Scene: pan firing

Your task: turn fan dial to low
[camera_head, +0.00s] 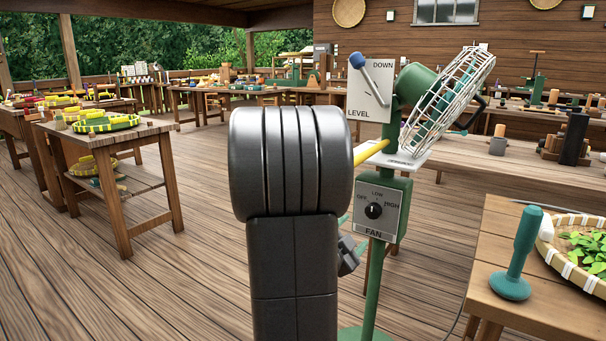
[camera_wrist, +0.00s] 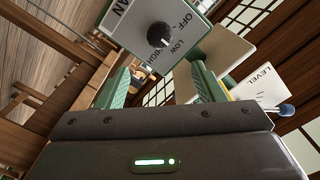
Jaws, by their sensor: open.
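The fan dial (camera_head: 373,211) is a round black knob on a grey plate marked OFF, LOW, HIGH and FAN. The plate is on the front of a green box (camera_head: 404,205) on the fan's green post. I cannot tell for sure which mark the knob points to. In the wrist view the dial (camera_wrist: 160,35) is ahead of my gripper (camera_wrist: 162,78), roughly between the lines of its two green-padded fingers. The fingers are apart with nothing between them, and do not appear to touch the knob. In the head view my own arm hides most of the gripper (camera_head: 349,255).
Above the box are a caged fan (camera_head: 450,100) and a LEVEL/DOWN plate (camera_head: 370,100) with a blue-tipped lever. At right, a table (camera_head: 505,245) holds a teal handled tool (camera_head: 516,262) and a basket of leaves (camera_head: 548,257). Open wooden floor lies to the left.

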